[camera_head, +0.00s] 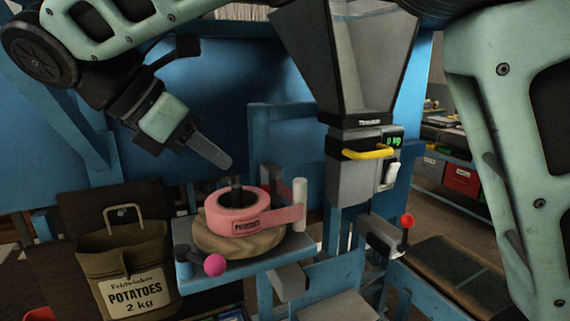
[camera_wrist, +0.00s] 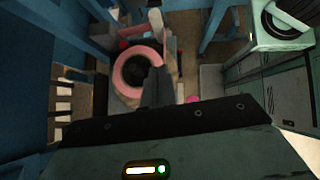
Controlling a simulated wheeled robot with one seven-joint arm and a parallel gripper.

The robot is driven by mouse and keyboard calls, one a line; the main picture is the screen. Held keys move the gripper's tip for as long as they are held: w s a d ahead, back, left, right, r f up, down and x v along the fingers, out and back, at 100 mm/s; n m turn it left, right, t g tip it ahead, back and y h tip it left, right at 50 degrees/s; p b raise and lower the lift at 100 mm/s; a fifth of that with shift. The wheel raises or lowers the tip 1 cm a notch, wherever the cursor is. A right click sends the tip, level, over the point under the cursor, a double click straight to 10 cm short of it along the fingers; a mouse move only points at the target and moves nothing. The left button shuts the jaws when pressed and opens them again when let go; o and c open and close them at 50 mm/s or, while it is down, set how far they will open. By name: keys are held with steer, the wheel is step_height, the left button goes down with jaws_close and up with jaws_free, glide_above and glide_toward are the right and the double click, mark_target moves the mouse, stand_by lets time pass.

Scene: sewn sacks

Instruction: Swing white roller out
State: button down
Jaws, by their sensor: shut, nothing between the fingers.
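The white roller (camera_head: 299,191) is a short upright cylinder at the right end of a small blue platform (camera_head: 190,268). A pink printed band runs from the pink label roll (camera_head: 235,224) to the roller. My gripper (camera_head: 226,163) is shut and empty, pointing down and right, above and left of the roll and apart from the roller. In the wrist view the shut fingers (camera_wrist: 157,75) show in front of the pink roll (camera_wrist: 120,72) and hide part of it.
A grey hopper (camera_head: 350,60) with a yellow handle (camera_head: 367,153) stands to the right behind the roller. A magenta knob (camera_head: 215,265) sits at the platform's front. A red-tipped lever (camera_head: 407,220) is at the right. A potato sack (camera_head: 130,270) stands at the left.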

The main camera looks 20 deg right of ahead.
mark_target(294, 190)
steer(key=p+x, duration=0.2)
steer(key=x, duration=0.7)
steer(key=shift+d, duration=0.3)
steer(key=d, duration=0.1)
steer(key=d+p, duration=0.2)
steer(key=shift+w+d+f, duration=0.1)
steer(key=shift+w+d, duration=0.05)
steer(key=shift+w, duration=0.1)
steer(key=shift+w+d+f, duration=0.1)
steer(key=shift+d+f, duration=0.05)
steer(key=shift+d, duration=0.25)
steer(key=shift+d, duration=0.15)
